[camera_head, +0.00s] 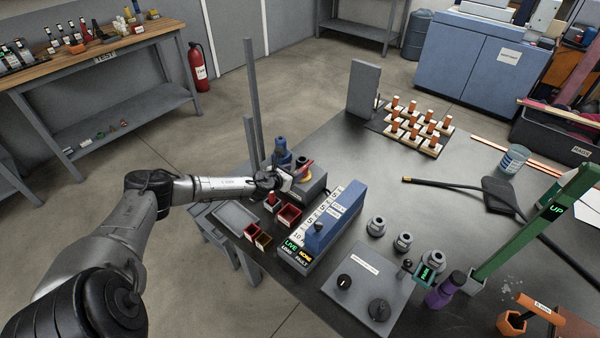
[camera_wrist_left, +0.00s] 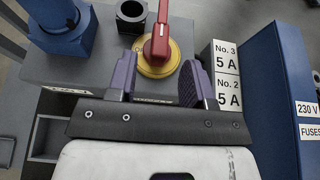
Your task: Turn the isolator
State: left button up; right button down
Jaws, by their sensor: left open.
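The isolator has a red handle (camera_wrist_left: 160,38) on a round yellow plate (camera_wrist_left: 158,66), set on a grey box. In the head view the isolator (camera_head: 304,167) shows small, just beyond my left gripper (camera_head: 281,183). My left gripper (camera_wrist_left: 157,78) is open, with its two purple fingers on either side of the yellow plate. The red handle stands between and ahead of the fingers, pointing up in the wrist view. I cannot tell whether a finger touches the plate. The label on the box is partly hidden by the gripper. My right gripper is in neither view.
A blue fuse box (camera_head: 336,212) stands close to the right, with a lit panel (camera_head: 297,251). Small red bins (camera_head: 289,215) sit in front of the gripper. A blue post (camera_wrist_left: 58,25) and a dark cylinder (camera_wrist_left: 131,17) stand beside the isolator. Two grey uprights (camera_head: 252,95) rise behind.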

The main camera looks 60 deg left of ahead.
aim_at(306, 168)
pick_arm(q)
jog(key=b+x, duration=0.1)
jog(key=x, duration=0.3)
jog(key=shift+w+f, duration=0.1)
jog(key=shift+w, duration=0.25)
jog(key=shift+c, duration=0.3)
